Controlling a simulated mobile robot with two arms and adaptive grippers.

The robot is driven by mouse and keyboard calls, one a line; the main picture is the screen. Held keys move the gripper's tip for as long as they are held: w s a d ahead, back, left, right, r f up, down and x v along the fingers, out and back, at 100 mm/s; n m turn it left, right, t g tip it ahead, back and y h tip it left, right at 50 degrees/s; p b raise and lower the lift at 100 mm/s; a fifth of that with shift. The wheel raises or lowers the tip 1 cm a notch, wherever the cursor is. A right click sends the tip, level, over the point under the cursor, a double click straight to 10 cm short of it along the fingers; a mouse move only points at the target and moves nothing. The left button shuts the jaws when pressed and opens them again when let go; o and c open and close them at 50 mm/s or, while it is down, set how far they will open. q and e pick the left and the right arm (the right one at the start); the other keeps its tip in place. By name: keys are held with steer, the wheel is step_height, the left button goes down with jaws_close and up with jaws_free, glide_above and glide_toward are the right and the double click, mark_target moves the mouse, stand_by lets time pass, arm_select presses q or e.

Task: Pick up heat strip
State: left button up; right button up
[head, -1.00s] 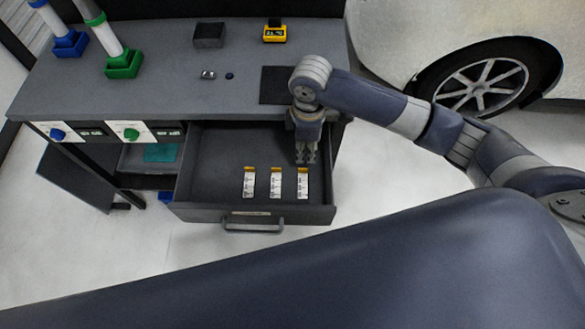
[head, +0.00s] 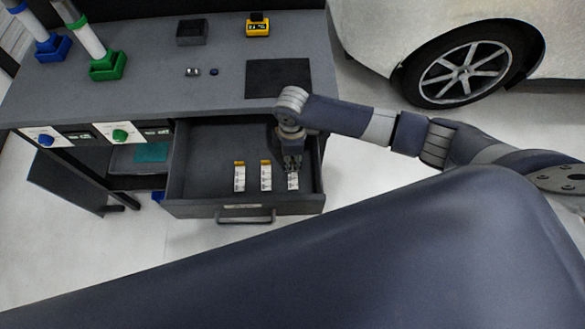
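Several small white strips with orange tops lie in a row in the open drawer: a left strip (head: 239,177), a middle strip (head: 266,176) and a right strip (head: 293,183). My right gripper (head: 292,168) points down into the drawer over the upper end of the right strip and hides its orange top. Its fingers are too small to tell whether they are apart or touching the strip. My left gripper is not in the head view.
The open drawer (head: 204,189) juts from the grey workbench (head: 150,98). On the bench are a black mat (head: 279,78), a yellow device (head: 258,26), a dark box (head: 192,33) and a green-based tube (head: 108,67). A white car (head: 385,30) stands at the right.

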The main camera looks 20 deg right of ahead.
jaws_close()
steer(key=shift+r, duration=0.1)
